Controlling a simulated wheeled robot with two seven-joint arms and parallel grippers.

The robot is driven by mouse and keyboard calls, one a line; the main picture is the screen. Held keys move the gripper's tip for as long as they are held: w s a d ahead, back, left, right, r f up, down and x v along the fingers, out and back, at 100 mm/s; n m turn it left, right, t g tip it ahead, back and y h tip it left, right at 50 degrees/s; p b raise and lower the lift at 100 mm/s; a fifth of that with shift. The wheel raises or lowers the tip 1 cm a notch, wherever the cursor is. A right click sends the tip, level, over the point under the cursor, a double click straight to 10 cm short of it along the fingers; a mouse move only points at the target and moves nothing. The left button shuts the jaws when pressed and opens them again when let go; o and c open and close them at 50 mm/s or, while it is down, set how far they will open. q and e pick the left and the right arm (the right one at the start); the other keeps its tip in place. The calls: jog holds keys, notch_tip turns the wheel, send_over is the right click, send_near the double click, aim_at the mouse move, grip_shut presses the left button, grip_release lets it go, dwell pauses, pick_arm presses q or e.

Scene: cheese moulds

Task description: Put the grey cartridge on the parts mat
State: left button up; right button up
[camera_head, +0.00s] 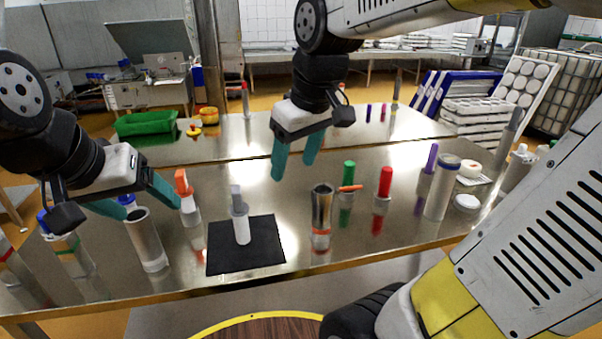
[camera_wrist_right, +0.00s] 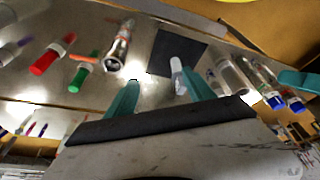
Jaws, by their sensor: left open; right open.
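The grey cartridge (camera_head: 242,228), a pale body with a grey collar and grey tip, stands upright on the black parts mat (camera_head: 268,240). It also shows in the right wrist view (camera_wrist_right: 178,76), on the mat (camera_wrist_right: 165,52) there. My right gripper (camera_head: 294,167) is open and empty, fingers pointing down, above the table behind and to the right of the cartridge. My left gripper (camera_head: 145,202) is open to the left of the mat, its fingers near a steel cylinder and an orange-topped cartridge. No finger touches the grey cartridge.
The steel cylinder (camera_head: 147,243) and orange-topped cartridge (camera_head: 187,193) stand left of the mat. A metal cup (camera_head: 321,208), green cartridge (camera_head: 348,173), red cartridge (camera_head: 384,184) and blue-rimmed cylinder (camera_head: 441,192) stand to the right. A green tray (camera_head: 145,123) lies on the table behind.

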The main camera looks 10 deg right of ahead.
jog(key=s+d+f+m+t, duration=0.1)
jog(key=s+d+m+t, duration=0.1)
jog(key=s+m, duration=0.3)
jog(key=shift+s+d+f+t+y, duration=0.2)
jog(key=shift+s+t+y, duration=0.1)
jog(key=shift+s+t, duration=0.15)
